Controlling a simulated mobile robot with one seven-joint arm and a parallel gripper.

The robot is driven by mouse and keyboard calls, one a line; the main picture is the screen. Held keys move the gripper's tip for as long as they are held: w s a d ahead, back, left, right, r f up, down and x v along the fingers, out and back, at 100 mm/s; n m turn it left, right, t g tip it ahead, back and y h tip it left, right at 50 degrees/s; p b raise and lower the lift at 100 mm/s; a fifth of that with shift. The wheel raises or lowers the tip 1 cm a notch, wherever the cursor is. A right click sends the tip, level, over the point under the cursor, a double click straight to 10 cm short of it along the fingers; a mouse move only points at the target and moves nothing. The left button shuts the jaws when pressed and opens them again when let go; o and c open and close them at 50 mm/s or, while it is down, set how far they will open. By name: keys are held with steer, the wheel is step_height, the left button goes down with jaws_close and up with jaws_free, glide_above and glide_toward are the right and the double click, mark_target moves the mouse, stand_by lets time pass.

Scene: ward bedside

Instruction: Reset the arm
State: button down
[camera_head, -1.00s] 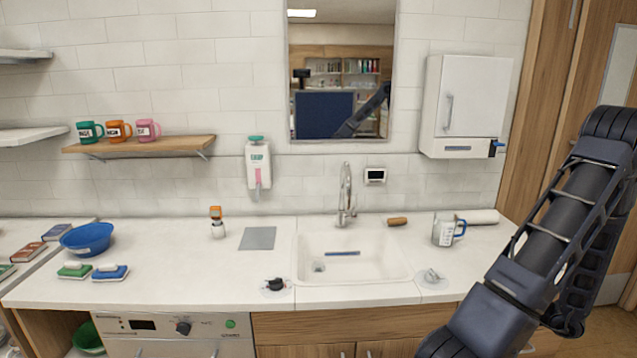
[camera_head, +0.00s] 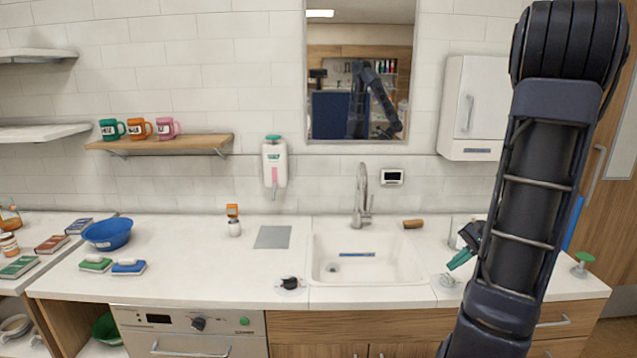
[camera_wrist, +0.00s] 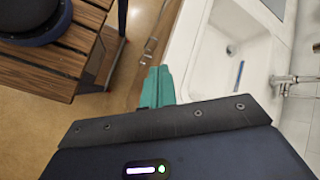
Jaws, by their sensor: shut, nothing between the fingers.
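My arm stands upright at the right of the head view, in front of the counter's right end. My gripper (camera_head: 460,261) shows as teal fingertips to the left of the arm, by the right side of the sink. In the wrist view the teal fingers of my gripper (camera_wrist: 157,86) are together and hold nothing. They point past the counter's front edge, with the sink basin to their right. The arm hides most of the measuring jug and part of the wall cabinet.
The white sink (camera_head: 372,268) with its tap (camera_head: 362,195) is left of my gripper. A blue bowl (camera_head: 107,234), sponges (camera_head: 128,267) and a grey mat (camera_head: 272,237) lie on the counter (camera_head: 205,260). A wall cabinet (camera_head: 466,105) hangs behind the arm. The counter's middle left is clear.

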steer(key=s+a+r+n+t+h, duration=0.2)
steer(key=s+a+r+n+h, duration=0.2)
steer(key=r, duration=0.3)
steer(key=s+a+r+n+t+h, duration=0.2)
steer(key=s+a+r+n+h, duration=0.1)
steer(key=a+r+n, duration=0.3)
steer(key=shift+s+r+h, duration=0.4)
steer(key=shift+r+h, duration=0.3)
steer(key=shift+r, duration=0.3)
